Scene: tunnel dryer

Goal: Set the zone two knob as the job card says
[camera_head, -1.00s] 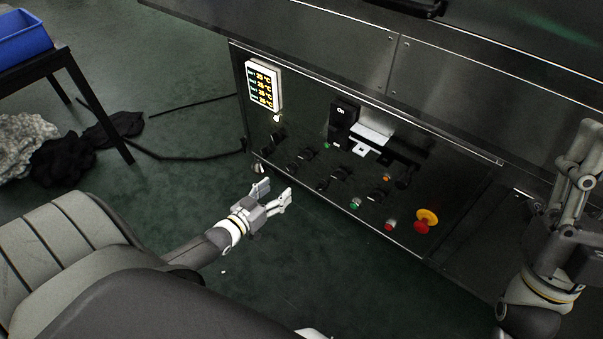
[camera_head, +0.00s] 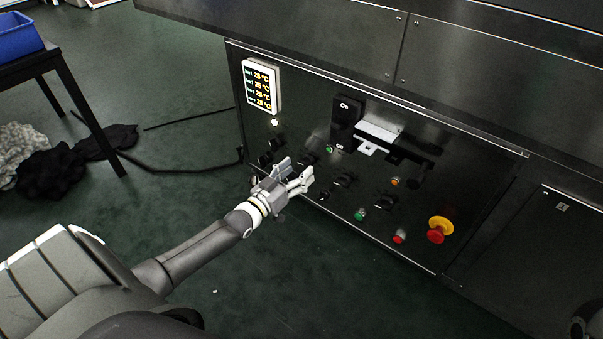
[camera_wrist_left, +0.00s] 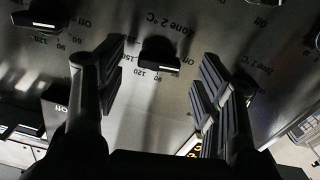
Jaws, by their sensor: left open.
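The zone two knob (camera_wrist_left: 158,56) is black with a pale front edge, in the left wrist view. The panel lettering "Zone 2 °C" and its dial numbers show upside down beside it. My left gripper (camera_wrist_left: 160,85) is open, with one finger on each side of the knob in that picture; I see no contact. In the head view my left gripper (camera_head: 297,174) is close in front of the control panel (camera_head: 300,110) and covers part of the knob rows. Only a small piece of what may be my right gripper (camera_head: 582,322) shows at the lower right corner. I see no readable job card.
Other black knobs (camera_wrist_left: 35,20) sit close by on the panel. A display (camera_head: 262,87) shows several 25 °C readings. A large black switch (camera_head: 346,120), a green button (camera_head: 360,214), a red button (camera_head: 399,237) and a red-yellow emergency stop (camera_head: 439,229) are to the right.

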